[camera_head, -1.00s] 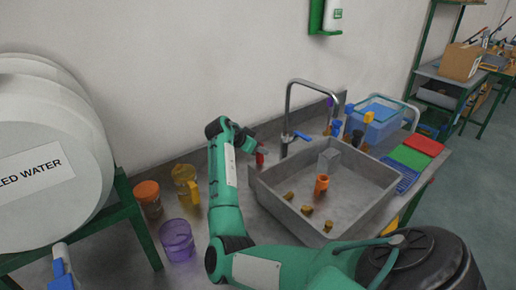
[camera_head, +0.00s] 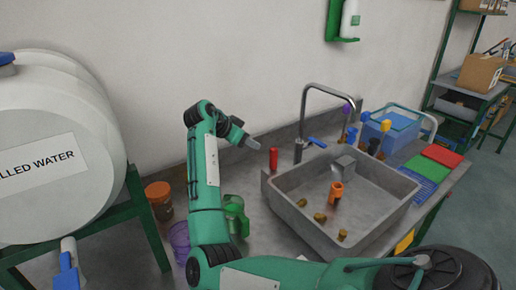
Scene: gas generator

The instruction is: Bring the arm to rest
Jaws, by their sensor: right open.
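My right arm rises from the bottom right over the counter, its green links bent at an elbow near the bottom. My right gripper (camera_head: 245,140) is up at the wall side, left of the tap, with its jaws apart and nothing seen between them. A red cylinder (camera_head: 273,159) stands upright on the counter just below and right of it, apart from the jaws. My left gripper is not in view.
A grey sink (camera_head: 372,240) holds an orange fitting (camera_head: 336,192) and several brass pieces. A tap (camera_head: 303,115) stands behind it. A green jug (camera_head: 236,215), a purple cup (camera_head: 180,240) and an orange-lidded jar (camera_head: 159,198) flank my arm. A large water tank (camera_head: 50,110) is left.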

